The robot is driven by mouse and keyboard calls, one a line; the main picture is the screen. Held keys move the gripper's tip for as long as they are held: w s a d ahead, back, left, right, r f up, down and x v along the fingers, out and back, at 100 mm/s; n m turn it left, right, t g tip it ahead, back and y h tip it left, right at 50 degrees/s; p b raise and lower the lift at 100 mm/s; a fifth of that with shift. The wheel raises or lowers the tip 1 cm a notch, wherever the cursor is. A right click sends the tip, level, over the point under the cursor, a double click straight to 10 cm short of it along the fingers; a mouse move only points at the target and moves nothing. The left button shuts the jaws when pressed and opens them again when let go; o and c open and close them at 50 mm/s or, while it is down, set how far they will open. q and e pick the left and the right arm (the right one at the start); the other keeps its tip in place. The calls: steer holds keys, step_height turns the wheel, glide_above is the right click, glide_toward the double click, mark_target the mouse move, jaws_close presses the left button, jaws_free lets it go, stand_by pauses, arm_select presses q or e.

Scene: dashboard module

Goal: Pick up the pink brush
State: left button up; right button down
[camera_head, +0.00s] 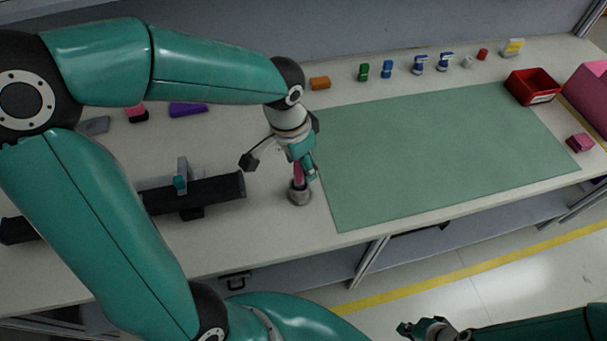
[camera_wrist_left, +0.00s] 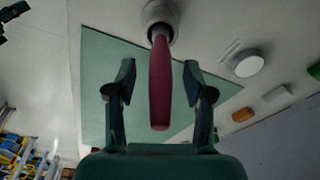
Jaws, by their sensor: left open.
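The pink brush (camera_head: 298,172) stands upright in a small grey round holder (camera_head: 299,193) on the table, left of the green mat. My left gripper (camera_head: 303,172) is above the holder, right at the brush. In the left wrist view the brush handle (camera_wrist_left: 160,85) lies between the two open fingers (camera_wrist_left: 160,95), with a gap on each side. The holder (camera_wrist_left: 160,18) shows at the top of that view. My right gripper (camera_head: 425,329) is low in the head view, away from the table; its fingers are too small to tell.
The green mat (camera_head: 440,150) lies to the right and is bare. A black bar-shaped device (camera_head: 205,192) lies left of the holder. Several small coloured items and a red bin (camera_head: 532,87) are along the back.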

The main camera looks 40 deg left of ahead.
arm_select(q)
jaws_close()
stand_by(0.3)
steer(key=shift+r, duration=0.15)
